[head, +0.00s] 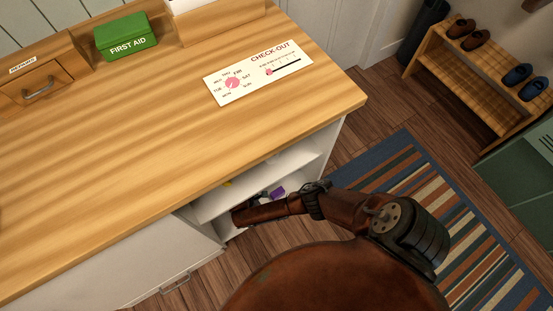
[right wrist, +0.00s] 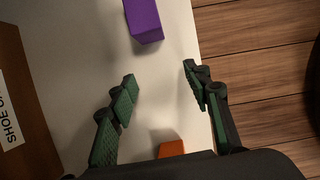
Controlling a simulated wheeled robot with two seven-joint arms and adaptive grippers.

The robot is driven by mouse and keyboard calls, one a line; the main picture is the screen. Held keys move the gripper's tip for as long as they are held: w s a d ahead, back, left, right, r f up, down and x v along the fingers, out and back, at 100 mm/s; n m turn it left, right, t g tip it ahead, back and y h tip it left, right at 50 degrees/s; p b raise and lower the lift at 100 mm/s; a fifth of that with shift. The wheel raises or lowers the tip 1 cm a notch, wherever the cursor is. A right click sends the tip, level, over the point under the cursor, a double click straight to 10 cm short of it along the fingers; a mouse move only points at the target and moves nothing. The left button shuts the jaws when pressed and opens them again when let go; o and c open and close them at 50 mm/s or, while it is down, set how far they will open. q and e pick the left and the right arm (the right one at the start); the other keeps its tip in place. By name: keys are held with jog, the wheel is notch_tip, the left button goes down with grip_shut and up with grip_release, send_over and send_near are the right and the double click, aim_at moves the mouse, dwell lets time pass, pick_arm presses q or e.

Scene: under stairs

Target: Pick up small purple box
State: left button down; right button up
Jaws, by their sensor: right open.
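The small purple box (right wrist: 144,20) lies on a white shelf surface at the top of the right wrist view, cut off by the frame edge. A small purple patch (head: 277,192) shows in the open cabinet shelf in the head view, just above my right arm. My right gripper (right wrist: 160,75) is open and empty, its two green-padded fingers apart, with the box beyond the fingertips and not touching them. In the head view my right arm reaches into the cabinet opening and its fingertips are not clearly visible. My left gripper is in neither view.
An orange object (right wrist: 171,149) lies on the shelf, close to my gripper's base. A brown box with a "SHOE" label (right wrist: 12,105) stands at left. The wooden counter (head: 150,150) overhangs the white shelves (head: 215,205). A striped rug (head: 400,165) covers the floor at right.

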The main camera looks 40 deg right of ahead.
aim_at(277, 193)
jog(key=d, duration=0.4)
jog(key=shift+s+d, duration=0.25)
jog(key=shift+s, duration=0.15)
jog(key=d, duration=0.4)
jog(key=shift+s+d+b, duration=0.25)
jog(key=shift+s+b, duration=0.1)
jog(key=shift+s, duration=0.05)
jog(key=shift+f+b, duration=0.4)
jog(key=shift+f, duration=0.15)
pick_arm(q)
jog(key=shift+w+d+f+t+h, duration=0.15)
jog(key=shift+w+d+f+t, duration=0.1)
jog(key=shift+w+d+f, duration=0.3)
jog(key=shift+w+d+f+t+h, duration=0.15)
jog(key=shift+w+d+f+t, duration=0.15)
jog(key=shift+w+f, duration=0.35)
pick_arm(e)
grip_shut()
